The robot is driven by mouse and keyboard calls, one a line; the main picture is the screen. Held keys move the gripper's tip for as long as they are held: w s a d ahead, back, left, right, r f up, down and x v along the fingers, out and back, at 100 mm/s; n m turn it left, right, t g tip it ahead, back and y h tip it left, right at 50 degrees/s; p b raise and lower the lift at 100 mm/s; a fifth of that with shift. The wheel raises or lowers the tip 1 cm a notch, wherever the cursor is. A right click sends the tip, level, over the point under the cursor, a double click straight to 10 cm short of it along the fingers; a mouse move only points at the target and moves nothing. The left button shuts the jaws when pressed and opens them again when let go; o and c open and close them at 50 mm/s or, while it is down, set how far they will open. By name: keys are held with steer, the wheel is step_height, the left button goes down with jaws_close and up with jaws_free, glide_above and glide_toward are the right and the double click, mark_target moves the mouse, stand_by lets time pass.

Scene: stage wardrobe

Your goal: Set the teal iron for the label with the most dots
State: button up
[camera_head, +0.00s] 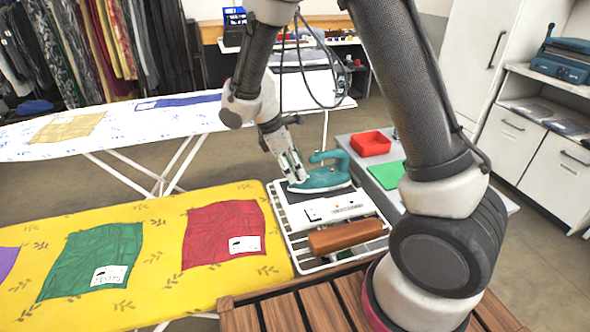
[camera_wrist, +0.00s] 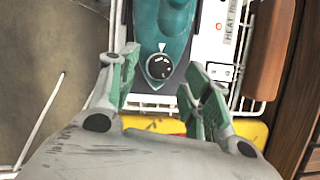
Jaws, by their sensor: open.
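The teal iron (camera_head: 327,178) rests on a white wire rack (camera_head: 290,240). In the wrist view, the iron (camera_wrist: 180,22) shows a round black dial (camera_wrist: 159,67) with pale marks and a white triangle above it; the dial's setting is too small to read. My gripper (camera_head: 293,178) is at the iron's left end. In the wrist view my gripper (camera_wrist: 162,68) is open, its fingers apart on either side of the dial. White labels lie on the red cloth (camera_head: 215,220) and the green cloth (camera_head: 88,250); their dots are not readable.
The yellow ironing board (camera_head: 160,225) is at front left, with a purple cloth at its edge. A white device (camera_head: 335,208) and brown block (camera_head: 345,236) lie on the rack. A red tray (camera_head: 370,143) and green mat (camera_head: 385,175) are behind.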

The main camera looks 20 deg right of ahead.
steer(key=shift+d+f, duration=0.2)
steer(key=shift+f, duration=0.35)
steer(key=c, duration=1)
steer(key=m+g, duration=0.1)
steer(key=m, duration=0.1)
steer(key=shift+w+m+y, duration=0.15)
steer(key=shift+m+y, duration=0.15)
steer(key=shift+m, duration=0.1)
steer(key=shift+c, duration=0.2)
steer(key=shift+d+m+g, duration=0.1)
steer(key=shift+m+g, duration=0.3)
steer(key=shift+m, duration=0.6)
steer(key=o, duration=1)
steer(key=shift+o, duration=0.2)
steer(key=v, duration=1.2)
